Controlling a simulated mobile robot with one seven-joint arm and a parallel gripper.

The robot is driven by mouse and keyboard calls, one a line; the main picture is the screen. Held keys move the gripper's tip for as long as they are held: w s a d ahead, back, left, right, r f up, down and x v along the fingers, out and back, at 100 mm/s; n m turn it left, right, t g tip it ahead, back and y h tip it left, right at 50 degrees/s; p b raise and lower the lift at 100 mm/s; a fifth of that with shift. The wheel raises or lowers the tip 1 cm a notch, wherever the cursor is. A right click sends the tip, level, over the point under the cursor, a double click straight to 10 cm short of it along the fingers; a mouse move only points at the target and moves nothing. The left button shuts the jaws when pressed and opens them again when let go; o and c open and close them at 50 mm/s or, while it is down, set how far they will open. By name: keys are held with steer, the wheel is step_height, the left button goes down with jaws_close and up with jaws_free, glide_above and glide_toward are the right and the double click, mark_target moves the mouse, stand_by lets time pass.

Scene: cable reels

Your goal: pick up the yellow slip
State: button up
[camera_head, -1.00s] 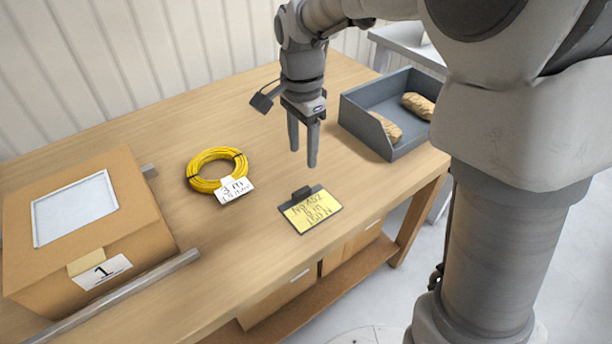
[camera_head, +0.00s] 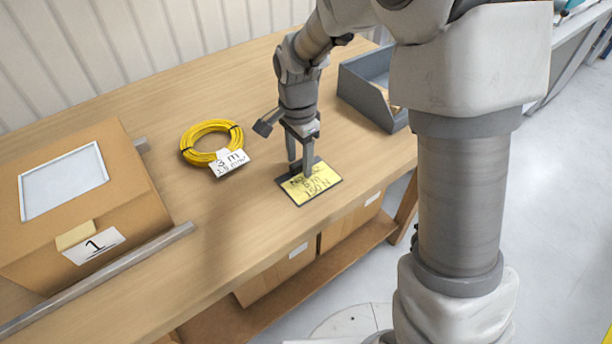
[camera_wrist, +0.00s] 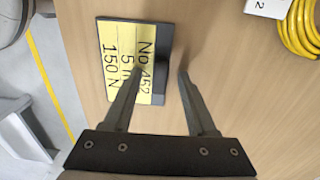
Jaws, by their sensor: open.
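The yellow slip (camera_head: 312,184) lies on a dark clipboard-like holder (camera_head: 284,180) near the front edge of the wooden table. It carries handwriting, and the wrist view shows it as the yellow slip (camera_wrist: 112,62) reading "No 452", "5 m" and "150 N". My gripper (camera_head: 300,172) points down over the back part of the holder, with its fingers apart and nothing between them. In the wrist view my gripper (camera_wrist: 160,75) has its left finger over the slip and its right finger over bare wood beside the holder. I cannot tell whether the fingertips touch anything.
A yellow cable coil (camera_head: 212,142) with a white tag (camera_head: 229,162) lies left of my gripper. A cardboard box (camera_head: 80,205) marked 1 and a metal rail (camera_head: 110,275) are at the left. A grey bin (camera_head: 372,95) stands at the back right.

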steer(key=shift+c, duration=0.3)
steer(key=shift+r, duration=0.1)
jaws_close()
